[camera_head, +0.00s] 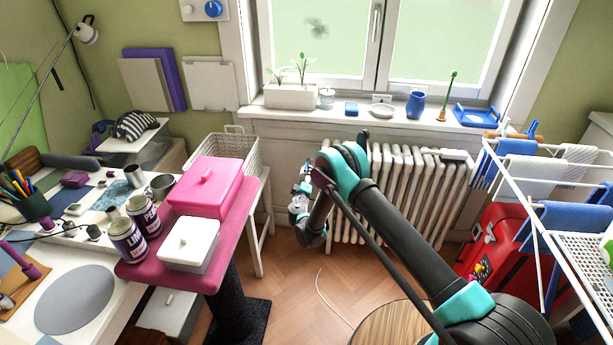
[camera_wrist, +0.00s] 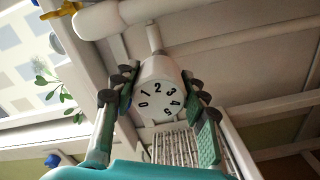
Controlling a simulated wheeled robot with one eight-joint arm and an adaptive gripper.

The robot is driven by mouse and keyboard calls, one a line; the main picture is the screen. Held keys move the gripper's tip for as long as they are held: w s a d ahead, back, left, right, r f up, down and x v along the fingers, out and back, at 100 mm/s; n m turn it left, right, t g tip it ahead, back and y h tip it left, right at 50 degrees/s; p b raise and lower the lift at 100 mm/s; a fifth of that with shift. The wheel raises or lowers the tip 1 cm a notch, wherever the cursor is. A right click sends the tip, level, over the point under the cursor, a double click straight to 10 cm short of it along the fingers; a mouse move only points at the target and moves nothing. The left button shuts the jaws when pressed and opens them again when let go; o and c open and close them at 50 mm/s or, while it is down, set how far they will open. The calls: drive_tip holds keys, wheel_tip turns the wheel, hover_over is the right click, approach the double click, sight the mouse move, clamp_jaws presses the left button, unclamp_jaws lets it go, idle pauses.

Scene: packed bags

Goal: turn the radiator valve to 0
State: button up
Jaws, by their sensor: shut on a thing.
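The radiator valve (camera_wrist: 160,98) is a white round knob with dark numbers 0 to 5 on its face, seen in the wrist view. The 0 is at the left of the face and the 3 at the upper right. No clear pointer mark can be made out. My gripper (camera_wrist: 158,88) has its dark-padded fingers on both sides of the knob, shut on it. In the head view my gripper (camera_head: 301,190) is at the left end of the white ribbed radiator (camera_head: 400,185), below the window; the valve cannot be made out there.
A windowsill (camera_head: 340,115) with plants and small items runs above the radiator. A wire basket (camera_head: 243,150) and a pink table (camera_head: 235,235) with boxes stand to the left. A drying rack (camera_head: 525,190) and a red suitcase (camera_head: 495,250) are to the right.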

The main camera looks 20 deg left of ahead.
drive_tip(key=o, duration=1.1)
drive_tip(key=shift+o, duration=0.2)
